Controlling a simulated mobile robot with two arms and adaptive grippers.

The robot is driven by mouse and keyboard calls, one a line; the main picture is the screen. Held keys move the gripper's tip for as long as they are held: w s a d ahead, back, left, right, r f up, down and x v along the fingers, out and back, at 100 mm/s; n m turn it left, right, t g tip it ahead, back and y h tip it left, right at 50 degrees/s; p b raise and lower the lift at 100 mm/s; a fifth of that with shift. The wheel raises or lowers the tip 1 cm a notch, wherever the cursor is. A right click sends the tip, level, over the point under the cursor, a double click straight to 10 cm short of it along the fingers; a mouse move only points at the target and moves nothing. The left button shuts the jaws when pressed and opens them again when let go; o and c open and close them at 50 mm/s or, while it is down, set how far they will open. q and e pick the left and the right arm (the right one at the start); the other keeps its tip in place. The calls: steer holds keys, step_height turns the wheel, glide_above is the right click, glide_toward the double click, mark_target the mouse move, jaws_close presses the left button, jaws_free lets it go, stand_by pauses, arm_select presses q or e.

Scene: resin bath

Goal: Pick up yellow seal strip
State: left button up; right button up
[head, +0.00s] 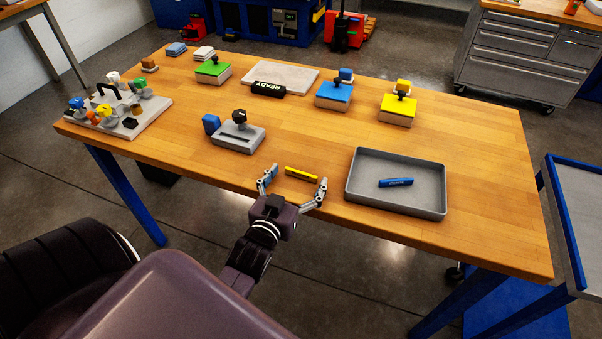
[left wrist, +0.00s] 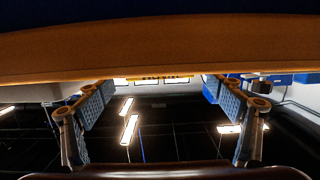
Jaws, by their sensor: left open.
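The yellow seal strip (head: 301,173) lies flat on the wooden table (head: 300,125) near its front edge. My left gripper (head: 294,188) is open and empty at the front edge, with its fingers spread and the strip just beyond and between the fingertips in the head view. My right gripper is not in view.
A grey tray (head: 433,208) holding a blue strip (head: 396,182) stands right of the yellow strip. A grey block (head: 245,138) with a black knob is behind it. Green (head: 213,70), blue (head: 334,93) and yellow (head: 399,106) topped blocks stand farther back. A fixture plate (head: 150,112) is at left.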

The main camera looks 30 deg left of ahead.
arm_select(q)
steer(key=shift+c, duration=0.6)
steer(key=c, duration=0.9)
steer(key=shift+r, duration=0.1)
steer(key=shift+c, duration=0.2)
